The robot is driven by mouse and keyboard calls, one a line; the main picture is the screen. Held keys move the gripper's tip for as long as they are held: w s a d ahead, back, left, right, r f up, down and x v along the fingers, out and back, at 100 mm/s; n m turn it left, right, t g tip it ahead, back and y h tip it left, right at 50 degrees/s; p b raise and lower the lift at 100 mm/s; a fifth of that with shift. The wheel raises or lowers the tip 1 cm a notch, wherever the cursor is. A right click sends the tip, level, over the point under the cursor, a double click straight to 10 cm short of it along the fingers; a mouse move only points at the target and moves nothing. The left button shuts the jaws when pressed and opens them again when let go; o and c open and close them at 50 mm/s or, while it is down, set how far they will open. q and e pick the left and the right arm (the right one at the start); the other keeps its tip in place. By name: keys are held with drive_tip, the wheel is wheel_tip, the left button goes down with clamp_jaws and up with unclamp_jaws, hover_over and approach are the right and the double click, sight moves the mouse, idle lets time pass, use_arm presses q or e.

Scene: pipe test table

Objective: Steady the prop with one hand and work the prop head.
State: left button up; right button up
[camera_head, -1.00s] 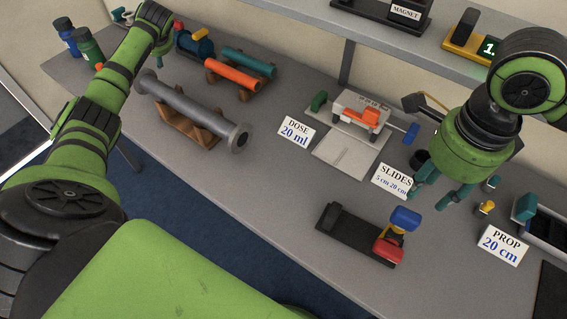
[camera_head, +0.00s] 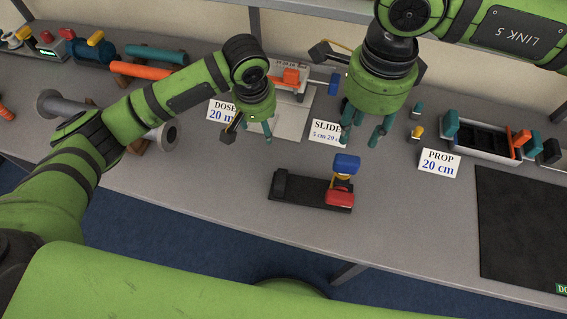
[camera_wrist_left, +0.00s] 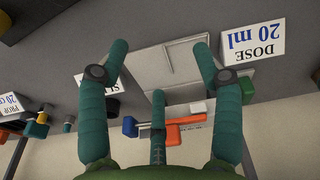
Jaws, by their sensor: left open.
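The card "PROP 20 cm" (camera_head: 438,163) stands at the right of the table; a yellow-topped piece (camera_head: 417,131) and a teal piece (camera_head: 417,107) stand behind it. A black base (camera_head: 300,188) with a blue block (camera_head: 346,164) on a yellow part and a red block (camera_head: 340,198) lies at the front. I cannot tell which is the prop. My left gripper (camera_head: 254,136) is open and empty above the table by the dose card; its spread fingers show in the left wrist view (camera_wrist_left: 160,62). My right gripper (camera_head: 366,135) has its fingers apart, empty, near the slides card.
The dose card (camera_head: 221,110) and slides card (camera_head: 326,132) stand near a pale plate device (camera_head: 290,120). A grey flanged pipe (camera_head: 160,132) lies behind my left arm. A tray (camera_head: 485,138) and dark mat (camera_head: 520,225) are at right.

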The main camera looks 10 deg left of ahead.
use_arm(q)
drive_tip(key=m+g, duration=0.1)
drive_tip(key=g, duration=0.1)
hover_over(284, 178)
drive_tip(key=shift+w+a+f, duration=0.15)
drive_tip(key=shift+w+f, duration=0.1)
drive_tip(key=shift+f, duration=0.35)
drive_tip(key=shift+s+f, duration=0.2)
drive_tip(key=shift+s, duration=0.15)
drive_tip(key=shift+f, duration=3.4)
clamp_jaws()
use_arm(e)
drive_tip(key=o, duration=0.5)
drive_tip(key=shift+c, duration=0.2)
drive_tip(key=f, duration=1)
drive_tip(key=shift+s+f, duration=0.25)
drive_tip(key=shift+s, duration=0.1)
